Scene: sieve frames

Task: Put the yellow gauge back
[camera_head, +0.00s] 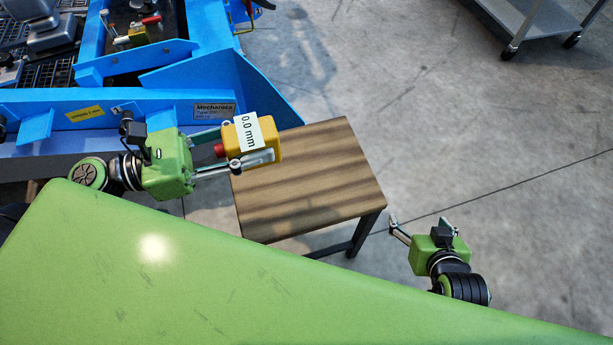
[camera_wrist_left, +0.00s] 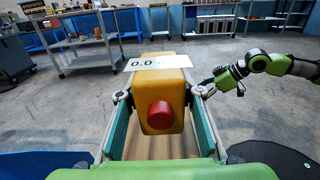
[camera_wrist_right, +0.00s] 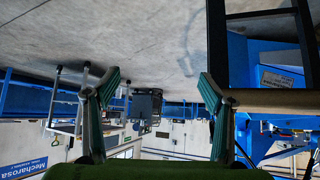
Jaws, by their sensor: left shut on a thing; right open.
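The yellow gauge (camera_head: 268,138) has a red button and a white label reading 0.0 mm. My left gripper (camera_head: 240,148) is shut on it and holds it over the far left part of a small wooden table. In the left wrist view the gauge (camera_wrist_left: 166,96) sits between the two fingers, red button towards the camera. My right gripper (camera_head: 424,226) is open and empty, to the right of the table. In the right wrist view its fingers (camera_wrist_right: 158,95) stand apart with nothing between them.
The wooden table (camera_head: 310,190) has a bare top. A blue machine (camera_head: 205,80) stands at the upper left, with another yellow and red device (camera_head: 138,36) in it. A grey cart (camera_head: 530,22) is at the upper right. Open concrete floor lies right of the table.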

